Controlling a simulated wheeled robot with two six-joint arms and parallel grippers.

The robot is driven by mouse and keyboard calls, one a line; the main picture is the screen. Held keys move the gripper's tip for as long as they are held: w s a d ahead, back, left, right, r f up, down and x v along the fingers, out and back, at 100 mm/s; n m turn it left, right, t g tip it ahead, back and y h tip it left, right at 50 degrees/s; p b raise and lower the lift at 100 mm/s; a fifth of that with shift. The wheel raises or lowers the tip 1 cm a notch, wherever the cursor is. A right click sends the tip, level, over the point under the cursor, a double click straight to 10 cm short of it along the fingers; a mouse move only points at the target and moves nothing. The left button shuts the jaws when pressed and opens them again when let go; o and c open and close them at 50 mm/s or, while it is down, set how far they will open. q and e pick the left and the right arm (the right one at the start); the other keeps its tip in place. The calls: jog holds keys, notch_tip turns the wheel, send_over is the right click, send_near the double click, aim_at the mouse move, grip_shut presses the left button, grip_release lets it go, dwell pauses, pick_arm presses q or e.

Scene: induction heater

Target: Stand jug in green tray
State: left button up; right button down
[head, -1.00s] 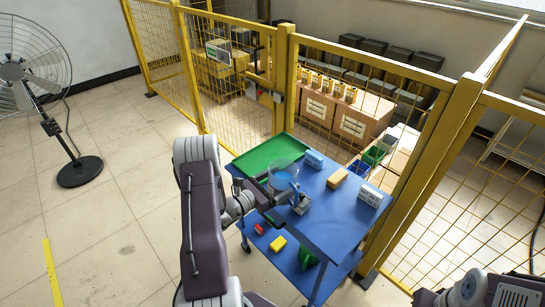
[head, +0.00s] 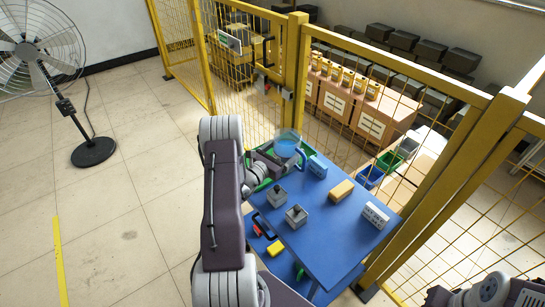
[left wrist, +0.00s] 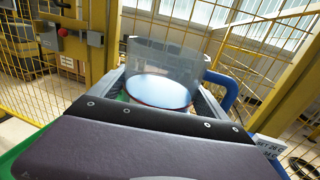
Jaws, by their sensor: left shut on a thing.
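The jug (head: 287,147) is clear with blue liquid in it and a blue handle. It looks upright at the far end of the blue table. My left gripper (head: 270,158) is shut on it; in the left wrist view the jug (left wrist: 165,65) sits between the two fingers. The green tray (head: 262,185) is mostly hidden behind my left arm and the jug. The jug appears over or at the tray, but I cannot tell if its base touches. Only part of my right arm shows at the lower right; its gripper is not in view.
Two grey blocks with dark knobs (head: 297,215) stand on the blue table (head: 325,245). A blue box (head: 317,166), an orange block (head: 342,190) and a white-faced box (head: 376,215) line its right side. A yellow mesh fence (head: 430,140) stands close behind.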

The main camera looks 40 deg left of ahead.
pick_arm(q)
jog(key=a+f, duration=0.9)
jog(key=f, duration=0.1)
jog(key=shift+w+a, duration=0.3)
jog(key=shift+w, duration=0.05)
jog(key=shift+r, duration=0.1)
jog(key=shift+d+b, duration=0.1)
jog(key=shift+b, duration=0.2)
jog(key=o, duration=1.8)
jog(key=shift+f, duration=0.2)
jog(key=shift+o, duration=0.5)
jog(key=shift+r, duration=0.1)
